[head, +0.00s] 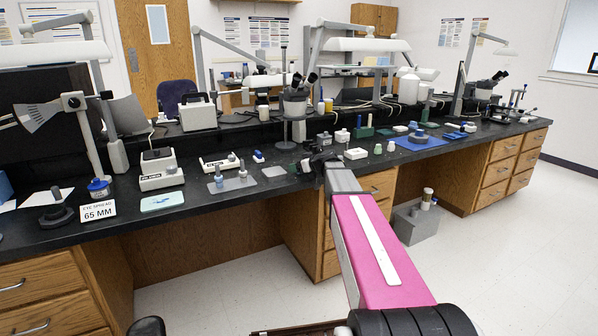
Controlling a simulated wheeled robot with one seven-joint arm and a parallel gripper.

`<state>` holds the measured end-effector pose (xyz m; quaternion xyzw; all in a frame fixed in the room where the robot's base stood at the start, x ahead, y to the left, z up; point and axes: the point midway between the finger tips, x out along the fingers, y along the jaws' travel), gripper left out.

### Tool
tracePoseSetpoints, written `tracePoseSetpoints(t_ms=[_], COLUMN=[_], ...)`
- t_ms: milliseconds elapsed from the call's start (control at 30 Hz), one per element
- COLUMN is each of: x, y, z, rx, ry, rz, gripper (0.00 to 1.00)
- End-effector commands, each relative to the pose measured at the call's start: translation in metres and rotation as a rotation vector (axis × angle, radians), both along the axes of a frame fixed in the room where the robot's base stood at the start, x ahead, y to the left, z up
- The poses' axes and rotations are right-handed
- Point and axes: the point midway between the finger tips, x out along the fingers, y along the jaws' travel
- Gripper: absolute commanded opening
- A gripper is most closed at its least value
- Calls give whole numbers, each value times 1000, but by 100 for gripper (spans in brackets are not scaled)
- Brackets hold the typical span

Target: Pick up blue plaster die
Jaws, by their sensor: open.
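Several small blue pieces could be the blue plaster die, and they are too small to tell apart surely. A small blue piece with a pale part (258,157) stands on the black bench, left of my gripper. Small grey-blue pieces (242,171) stand on a grey plate (230,186) further left. My gripper (314,164) is over the front part of the bench, at the far end of my pink and white arm. It is small and dark in this view, with its jaws open. I see nothing held in it.
A flat grey square (274,171) lies just left of my gripper. White boxes (355,154) and a blue mat (412,142) with small items are to the right. A microscope (293,104) stands behind. White control boxes (160,170) stand at left.

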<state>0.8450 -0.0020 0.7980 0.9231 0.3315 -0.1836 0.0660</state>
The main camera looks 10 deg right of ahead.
Motion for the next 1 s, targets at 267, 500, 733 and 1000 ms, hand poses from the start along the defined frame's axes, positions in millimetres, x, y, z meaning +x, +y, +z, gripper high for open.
tracePoseSetpoints(t_ms=[267, 500, 733, 1000], x=[0, 0, 0, -2], y=[0, 0, 0, 1], z=[0, 1, 10, 45], rx=[0, 0, -1, 0], ry=[0, 0, -2, -2], rz=[0, 0, 1, 2], gripper=[19, 19, 19, 19])
